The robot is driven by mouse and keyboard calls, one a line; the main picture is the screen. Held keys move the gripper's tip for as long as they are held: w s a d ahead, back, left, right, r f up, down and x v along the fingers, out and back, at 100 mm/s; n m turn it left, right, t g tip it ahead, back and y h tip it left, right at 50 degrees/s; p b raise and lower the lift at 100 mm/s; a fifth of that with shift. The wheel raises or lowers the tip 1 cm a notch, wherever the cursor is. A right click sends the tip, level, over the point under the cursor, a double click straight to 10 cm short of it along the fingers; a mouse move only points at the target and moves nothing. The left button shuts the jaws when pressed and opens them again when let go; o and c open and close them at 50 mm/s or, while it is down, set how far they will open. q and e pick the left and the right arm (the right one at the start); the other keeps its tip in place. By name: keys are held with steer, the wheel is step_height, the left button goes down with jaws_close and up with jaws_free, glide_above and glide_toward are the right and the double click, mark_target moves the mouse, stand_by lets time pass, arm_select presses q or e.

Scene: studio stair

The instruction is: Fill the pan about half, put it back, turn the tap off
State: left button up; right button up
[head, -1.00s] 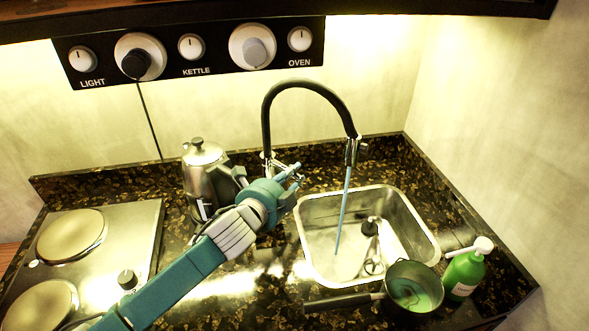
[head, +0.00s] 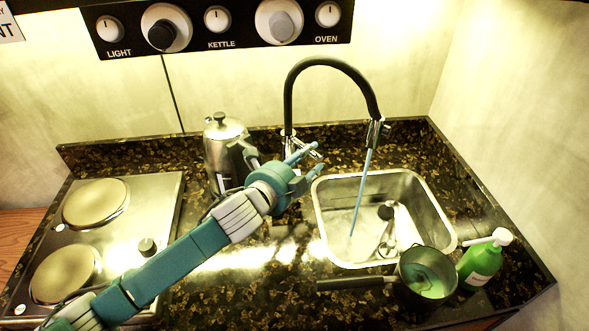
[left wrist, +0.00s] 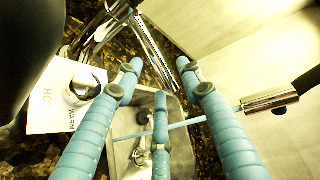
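The tap (head: 372,92) is a black arched hose with a chrome spout. A thin blue stream (head: 360,190) runs from it into the steel sink (head: 333,240). Its chrome base and lever (head: 289,142) stand behind the sink. My left gripper (head: 314,160) is beside that base, fingers apart and empty. In the left wrist view the open fingers (left wrist: 160,72) point toward the chrome tap body (left wrist: 108,25); contact is unclear. The dark pan (head: 408,272) stands at the sink's front right, handle left, with something pale green inside; its level is unclear. My right gripper is out of view.
A steel kettle (head: 224,140) stands left of the tap, close to my left arm. A green soap bottle (head: 480,262) stands right of the pan. A dark-headed utensil (head: 386,213) lies in the sink. The hob (head: 120,235) is at left.

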arm_select(q)
steer(key=v, duration=0.9)
steer(key=shift+s, duration=0.1)
